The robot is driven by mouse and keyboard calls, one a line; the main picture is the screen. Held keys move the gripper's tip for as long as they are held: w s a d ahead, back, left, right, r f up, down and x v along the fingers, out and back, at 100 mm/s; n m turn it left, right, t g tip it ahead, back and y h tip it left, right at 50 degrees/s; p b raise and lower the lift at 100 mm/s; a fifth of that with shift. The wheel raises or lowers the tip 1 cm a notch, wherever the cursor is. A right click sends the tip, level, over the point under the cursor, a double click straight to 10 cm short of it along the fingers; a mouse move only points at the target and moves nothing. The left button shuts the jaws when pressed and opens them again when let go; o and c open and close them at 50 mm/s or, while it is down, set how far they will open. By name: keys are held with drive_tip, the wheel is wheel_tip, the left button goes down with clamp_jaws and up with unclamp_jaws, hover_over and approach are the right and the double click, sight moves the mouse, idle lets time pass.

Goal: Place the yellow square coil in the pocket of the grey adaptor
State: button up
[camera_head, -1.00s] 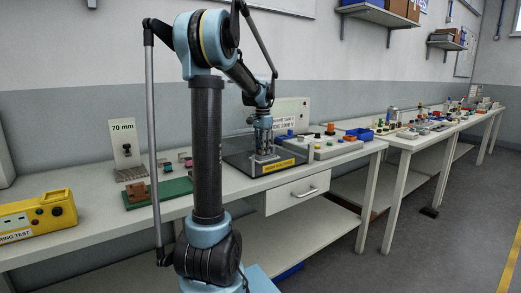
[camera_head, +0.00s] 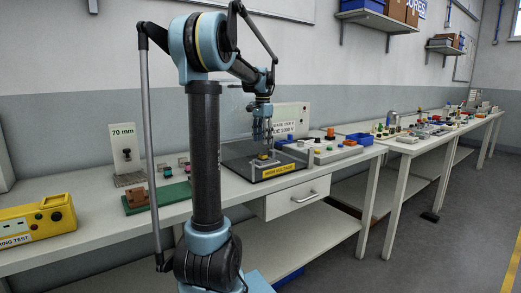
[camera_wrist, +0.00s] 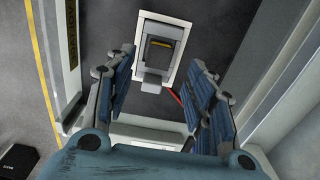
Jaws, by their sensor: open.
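My gripper (camera_head: 263,138) hangs over the clear-walled box on the bench. In the wrist view its two ribbed blue fingers (camera_wrist: 160,76) are spread wide with nothing between them. Below and beyond them, a grey adaptor (camera_wrist: 156,58) sits in a pale rectangular frame on the box floor. A small yellow piece, likely the yellow square coil (camera_wrist: 161,42), shows as a bar within the adaptor's outline. It is also a small yellow spot under the gripper in the head view (camera_head: 268,155). I cannot tell how deep or level it sits.
The box (camera_head: 238,165) has upright clear walls and a yellow "HIGH VOLTAGE" label (camera_head: 278,171) on its front. A panel with coloured knobs (camera_head: 325,150) stands to its right. A green board with a brown block (camera_head: 137,195) and a yellow tester (camera_head: 38,220) lie to the left.

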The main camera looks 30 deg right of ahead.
sight(262, 153)
drive_tip(key=shift+r, duration=2.5)
